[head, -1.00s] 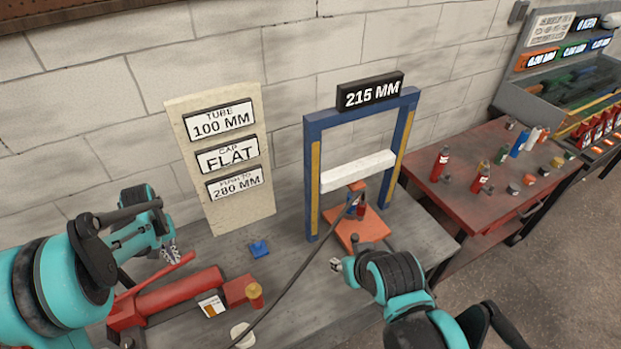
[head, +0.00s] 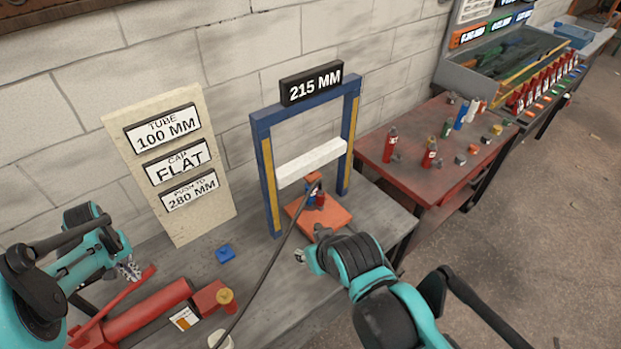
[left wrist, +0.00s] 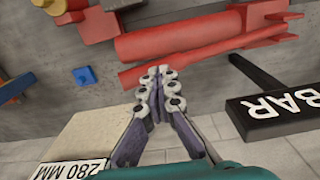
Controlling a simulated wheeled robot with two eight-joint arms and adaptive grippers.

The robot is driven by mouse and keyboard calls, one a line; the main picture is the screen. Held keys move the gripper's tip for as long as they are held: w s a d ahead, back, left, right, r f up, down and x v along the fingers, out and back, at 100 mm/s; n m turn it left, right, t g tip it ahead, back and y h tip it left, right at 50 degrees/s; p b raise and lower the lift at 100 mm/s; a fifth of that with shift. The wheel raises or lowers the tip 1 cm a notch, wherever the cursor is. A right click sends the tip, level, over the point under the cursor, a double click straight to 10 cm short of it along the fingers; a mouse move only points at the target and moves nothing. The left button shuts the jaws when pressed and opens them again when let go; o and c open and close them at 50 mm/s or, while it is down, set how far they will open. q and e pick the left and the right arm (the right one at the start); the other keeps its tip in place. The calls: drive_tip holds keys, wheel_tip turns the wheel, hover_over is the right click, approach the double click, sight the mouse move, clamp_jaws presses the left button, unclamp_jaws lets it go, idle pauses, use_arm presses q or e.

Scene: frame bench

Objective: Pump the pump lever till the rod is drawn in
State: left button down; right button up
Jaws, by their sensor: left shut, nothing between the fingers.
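The red pump (head: 150,312) lies on the grey bench at the lower left, with its thin red pump lever (head: 115,297) along its far side. In the left wrist view the lever (left wrist: 205,53) runs beside the pump body (left wrist: 175,36). My left gripper (head: 131,271) is shut and empty, close to the lever's free end; contact cannot be told. It also shows in the left wrist view (left wrist: 159,74). My right gripper (head: 303,257) is in front of the blue frame; its jaws are unclear. The frame's sign (head: 311,86) reads 215 MM. I cannot clearly make out the rod.
A blue press frame (head: 268,180) with a white crossbar (head: 312,161) stands over an orange plate (head: 330,217). A dark hose (head: 262,277) runs from the pump towards it. A label board (head: 208,215) stands behind. A small blue block (head: 225,253) lies on the bench.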

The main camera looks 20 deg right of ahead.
use_arm(q)
wheel_tip(320, 180, down, 9)
drive_tip(key=b, duration=0.7)
drive_tip(key=shift+r, duration=0.15)
wheel_tip(320, 180, up, 9)
drive_tip(key=p, duration=0.5)
drive_tip(key=shift+p, duration=0.4)
wheel_tip(320, 180, down, 9)
drive_tip(key=b, duration=0.7)
drive_tip(key=shift+d+r, duration=0.1)
wheel_tip(320, 180, up, 9)
drive_tip(key=p, duration=0.6)
drive_tip(key=shift+f, duration=0.2)
